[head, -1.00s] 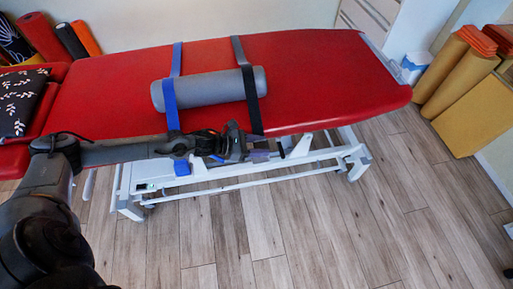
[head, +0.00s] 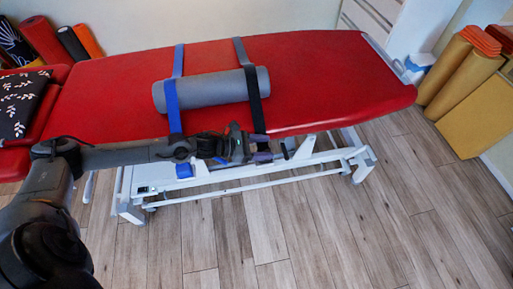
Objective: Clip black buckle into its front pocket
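A black strap (head: 254,88) runs over the grey roll (head: 210,90) on the red couch and down past its near edge. Its lower end passes behind my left gripper (head: 268,150). I cannot make out the black buckle or its front pocket; that spot is small, dark and partly covered by the gripper. My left gripper points right, at the couch's near edge beside the black strap. Its fingers are too small to tell whether they are apart or shut on something. My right gripper is not in view.
A blue strap (head: 173,105) also crosses the roll, with a blue piece (head: 184,170) hanging below the edge. The red couch (head: 330,80) stands on a white frame (head: 240,187). Rolled mats (head: 455,75) stand at the right. The floor (head: 300,235) in front is clear.

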